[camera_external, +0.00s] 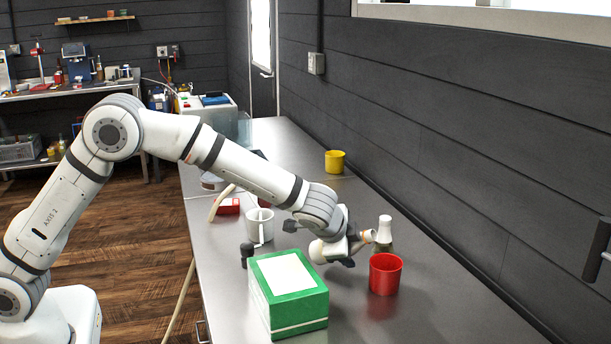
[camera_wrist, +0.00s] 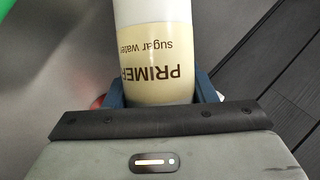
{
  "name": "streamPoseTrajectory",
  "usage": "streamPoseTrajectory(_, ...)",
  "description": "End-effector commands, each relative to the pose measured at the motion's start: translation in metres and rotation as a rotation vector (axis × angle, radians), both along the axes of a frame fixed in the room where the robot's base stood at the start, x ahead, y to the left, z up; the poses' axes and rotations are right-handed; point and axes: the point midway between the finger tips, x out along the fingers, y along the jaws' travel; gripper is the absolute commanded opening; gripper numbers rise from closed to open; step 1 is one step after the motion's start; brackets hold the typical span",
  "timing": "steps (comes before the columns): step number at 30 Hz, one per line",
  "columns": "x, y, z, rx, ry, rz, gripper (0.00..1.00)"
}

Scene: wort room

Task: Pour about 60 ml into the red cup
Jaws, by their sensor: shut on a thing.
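My gripper is shut on a bottle, seen close in the wrist view (camera_wrist: 155,65). Its cream label reads "PRIMER sugar water", upside down there, with a white part beyond it. No stream of liquid shows, and the inside of the cup cannot be made out.
A white mug (camera_external: 260,226) and a yellow cup (camera_external: 335,161) stand farther back. The dark wall borders the bench on the right.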

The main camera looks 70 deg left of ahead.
Motion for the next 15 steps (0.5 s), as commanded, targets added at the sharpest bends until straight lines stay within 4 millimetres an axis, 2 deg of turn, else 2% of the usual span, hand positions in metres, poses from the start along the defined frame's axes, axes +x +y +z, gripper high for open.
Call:
streamPoseTrajectory(9,0.007,-0.007,0.004,-0.145,-0.123,0.001,0.23)
streamPoseTrajectory(15,0.010,-0.010,0.037,-0.234,-0.197,0.000,0.23)
